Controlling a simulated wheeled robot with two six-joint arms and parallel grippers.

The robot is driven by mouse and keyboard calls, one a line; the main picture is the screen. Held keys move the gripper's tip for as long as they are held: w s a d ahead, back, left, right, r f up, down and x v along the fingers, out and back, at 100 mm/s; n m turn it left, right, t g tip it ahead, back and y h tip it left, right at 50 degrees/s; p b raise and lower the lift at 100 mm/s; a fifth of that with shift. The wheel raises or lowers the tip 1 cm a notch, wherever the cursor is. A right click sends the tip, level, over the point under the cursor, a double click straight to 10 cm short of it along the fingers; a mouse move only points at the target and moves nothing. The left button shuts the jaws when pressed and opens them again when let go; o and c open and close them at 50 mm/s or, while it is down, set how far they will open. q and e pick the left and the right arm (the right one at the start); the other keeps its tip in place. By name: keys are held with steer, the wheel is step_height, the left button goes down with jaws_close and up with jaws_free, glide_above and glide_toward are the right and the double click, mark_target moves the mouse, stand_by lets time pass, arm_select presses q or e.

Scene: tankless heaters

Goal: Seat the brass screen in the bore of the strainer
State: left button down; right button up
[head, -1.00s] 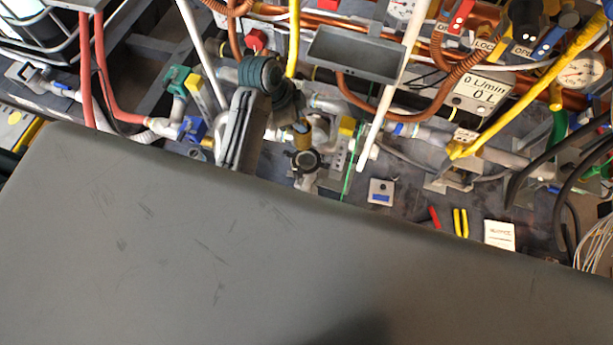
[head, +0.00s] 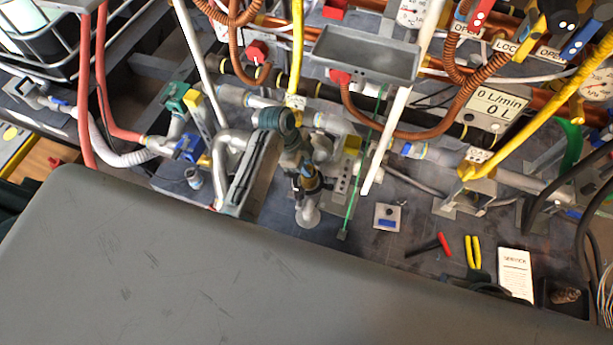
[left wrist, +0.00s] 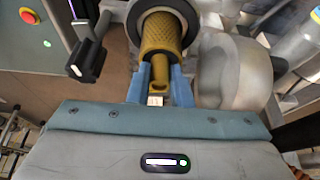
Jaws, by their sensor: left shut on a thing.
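The brass screen (left wrist: 163,38) is a mesh cylinder with a small tab at its near end, seen in the left wrist view. My left gripper (left wrist: 159,75) has its two blue fingers shut on that near end. The screen's far end lines up with the round grey mouth of the strainer (left wrist: 194,24). The rim shows around the screen, but I cannot tell how deep it sits. In the head view the screen and left gripper are hard to make out among the pipes. My right gripper is not in view.
In the wrist view a pale round body (left wrist: 237,72) stands close right of the fingers, and a black fitting (left wrist: 88,62) left. The head view shows crowded pipes and hoses, a grey tray (head: 365,55), pliers (head: 473,252) and a service booklet (head: 515,275).

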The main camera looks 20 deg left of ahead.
arm_select(q)
steer(key=shift+f+b, duration=0.45)
steer(key=shift+f, duration=2.4)
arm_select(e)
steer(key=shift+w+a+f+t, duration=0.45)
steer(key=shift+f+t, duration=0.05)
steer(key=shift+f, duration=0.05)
arm_select(q)
steer(key=shift+f, duration=0.1)
steer(key=c, duration=1.3)
jaws_free()
